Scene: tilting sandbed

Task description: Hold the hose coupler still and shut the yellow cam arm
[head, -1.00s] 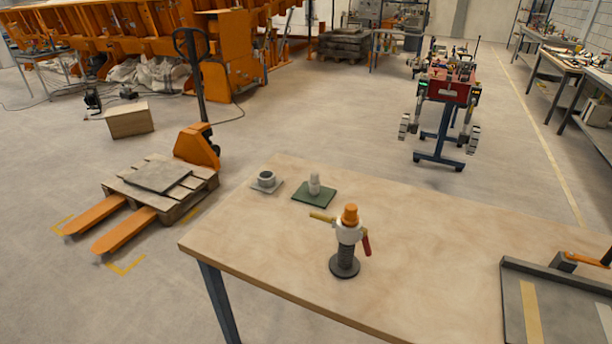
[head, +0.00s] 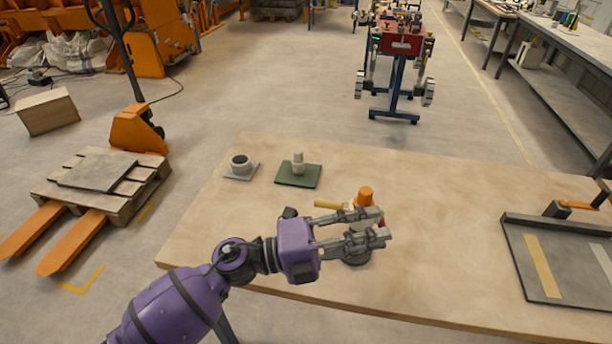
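The hose coupler (head: 366,193) stands upright on the table, its orange cap showing above my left gripper. Its yellow cam arm (head: 328,205) sticks out to the left, away from the body. A bit of red from its other arm (head: 382,223) shows at the right. My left gripper (head: 379,226) reaches in from the left at the coupler's body, with its two fingers apart. The fingers hide most of the body; I cannot tell whether they touch it. The dark round base (head: 356,259) shows partly below them. My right gripper is not in view.
A grey plate with a ring (head: 240,163) and a green plate (head: 298,176) with a pale peg lie behind on the wooden table (head: 450,240). A dark tray (head: 530,265) with strips lies at the right. The table between coupler and tray is clear.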

